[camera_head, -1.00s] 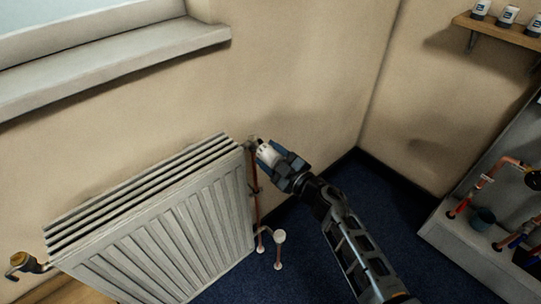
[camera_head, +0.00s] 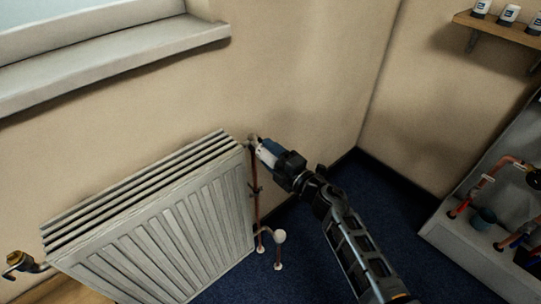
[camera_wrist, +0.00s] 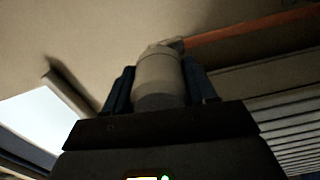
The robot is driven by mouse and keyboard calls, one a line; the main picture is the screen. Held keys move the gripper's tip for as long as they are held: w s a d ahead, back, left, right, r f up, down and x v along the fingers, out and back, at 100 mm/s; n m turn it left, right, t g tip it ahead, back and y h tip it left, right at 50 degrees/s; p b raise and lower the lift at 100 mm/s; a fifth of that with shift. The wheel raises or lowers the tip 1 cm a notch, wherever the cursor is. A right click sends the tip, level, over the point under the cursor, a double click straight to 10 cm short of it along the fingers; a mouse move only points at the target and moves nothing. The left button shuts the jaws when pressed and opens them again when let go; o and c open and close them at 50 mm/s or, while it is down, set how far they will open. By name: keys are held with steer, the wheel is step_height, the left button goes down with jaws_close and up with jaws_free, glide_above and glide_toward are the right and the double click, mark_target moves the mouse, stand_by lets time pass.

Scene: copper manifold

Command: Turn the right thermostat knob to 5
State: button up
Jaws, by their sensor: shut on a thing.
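The right thermostat knob (camera_wrist: 158,75) is a pale cylinder at the top right corner of the radiator, mounted on the valve at the copper pipe. In the head view the knob (camera_head: 266,156) shows partly, at the tip of my gripper (camera_head: 270,153). In the wrist view my gripper (camera_wrist: 160,92) has a dark blue finger on each side of the knob and is shut on it. The numbers on the knob are too dark and small to read, so its setting cannot be told.
The white radiator (camera_head: 165,232) stands left of my gripper below the window sill (camera_head: 120,58). A copper pipe (camera_head: 256,205) runs down beside it. A shelf with white containers (camera_head: 507,16) and a pipe unit (camera_head: 470,235) are at the right. Blue floor between is clear.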

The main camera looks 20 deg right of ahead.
steer(key=shift+n, duration=0.5)
steer(key=o, duration=1)
steer(key=shift+o, duration=0.2)
steer(key=v, duration=0.7)
steer(key=shift+s+p, duration=0.4)
steer(key=shift+p, duration=0.05)
